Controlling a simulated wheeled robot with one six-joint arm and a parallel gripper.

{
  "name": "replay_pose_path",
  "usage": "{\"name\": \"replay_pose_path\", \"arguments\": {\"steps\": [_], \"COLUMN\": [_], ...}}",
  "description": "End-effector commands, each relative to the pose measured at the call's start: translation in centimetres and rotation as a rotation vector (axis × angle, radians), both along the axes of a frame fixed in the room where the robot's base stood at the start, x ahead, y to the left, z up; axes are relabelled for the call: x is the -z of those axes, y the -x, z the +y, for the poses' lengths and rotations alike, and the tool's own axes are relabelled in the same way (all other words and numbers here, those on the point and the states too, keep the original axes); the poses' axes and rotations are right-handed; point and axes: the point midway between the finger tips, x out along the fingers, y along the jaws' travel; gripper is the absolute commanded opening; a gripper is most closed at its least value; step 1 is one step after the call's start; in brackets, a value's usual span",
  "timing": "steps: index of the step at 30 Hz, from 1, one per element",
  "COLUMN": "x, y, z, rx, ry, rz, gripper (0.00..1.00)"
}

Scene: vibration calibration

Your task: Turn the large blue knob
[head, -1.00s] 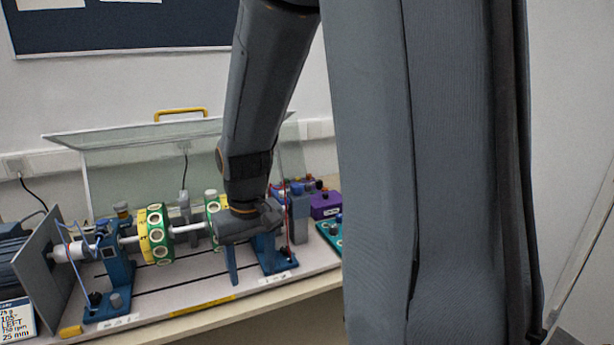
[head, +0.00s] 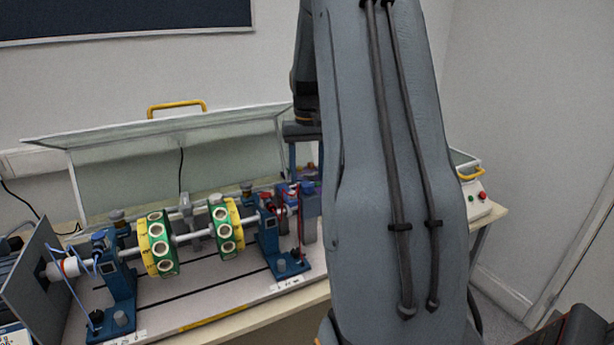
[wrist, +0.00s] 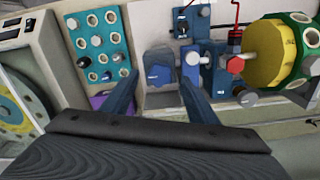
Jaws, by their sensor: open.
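The large blue knob (wrist: 160,76) shows in the wrist view on top of a grey block, between my two fingers. My gripper (wrist: 157,82) is open, with one blue-grey finger to each side of the knob. No finger clearly touches it, and I cannot tell the height gap. In the head view my gripper (head: 306,168) points down at the right end of the rig, partly hidden behind my arm. The blue top of the knob (head: 308,187) is just visible below the fingers there.
The shaft with green and yellow discs (head: 157,243) lies left of the knob in the head view. A blue bearing stand (head: 268,240) is close by. A teal socket panel (wrist: 103,45) and purple box (wrist: 99,101) are beside it. A clear guard (head: 110,185) stands behind.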

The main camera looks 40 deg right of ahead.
Motion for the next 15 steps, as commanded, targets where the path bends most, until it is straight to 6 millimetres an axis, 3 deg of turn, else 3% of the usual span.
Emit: {"name": "replay_pose_path", "arguments": {"steps": [6, 15], "x": [2.3, 2.8], "y": [0.0, 0.0], "z": [0.1, 0.1], "rx": [-0.001, -0.001], "ry": [0.000, 0.000], "rz": [0.000, -0.001], "gripper": [0.54, 0.54]}}
